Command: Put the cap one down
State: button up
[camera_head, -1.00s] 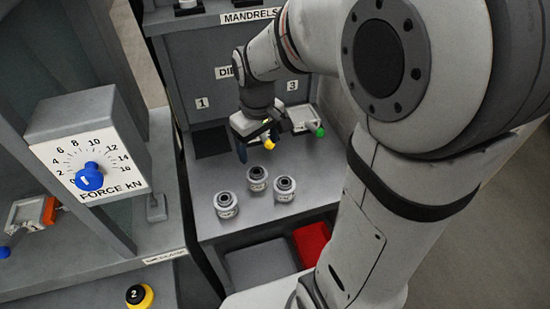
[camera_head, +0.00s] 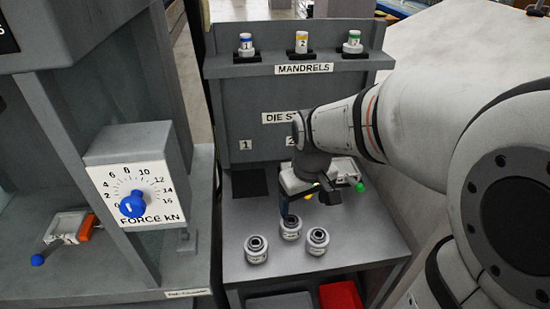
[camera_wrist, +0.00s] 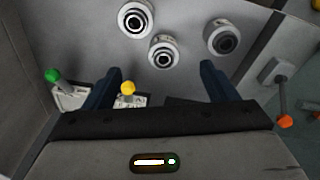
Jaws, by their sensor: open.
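Three short white-and-grey cylindrical caps with dark ringed tops stand upright on the grey bench: a left one (camera_head: 257,251), a back one (camera_head: 290,228) and a right one (camera_head: 317,241). Their side labels are too small to read, so I cannot tell which is cap one. They also show in the wrist view as one cap (camera_wrist: 136,19), a second (camera_wrist: 163,51) and a third (camera_wrist: 221,38). My gripper (camera_wrist: 160,82) is open, with its blue fingers apart and nothing between them. In the head view my gripper (camera_head: 303,200) hangs just behind the caps.
Die stations with a yellow knob (camera_wrist: 128,88) and a green knob (camera_head: 360,187) lie behind the caps. Numbered mandrels (camera_head: 301,43) stand on the shelf above. A press with a force dial (camera_head: 133,203) is at left. A red bin (camera_head: 341,296) sits below the bench.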

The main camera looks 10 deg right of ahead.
aim_at(290, 219)
jog(key=w+f+n, duration=0.1)
jog(key=w+f, duration=0.1)
jog(key=w+a+f, duration=0.1)
jog(key=w+f, duration=0.1)
jog(key=w+f+n+g, duration=0.1)
jog(key=w+f, duration=0.1)
jog(key=shift+w+a+f+n, duration=0.1)
jog(key=shift+a+f+n, duration=0.2)
jog(key=shift+a+f, duration=0.1)
jog(key=f, duration=0.7)
jog(key=shift+s+f, duration=0.3)
jog(key=shift+f, duration=0.05)
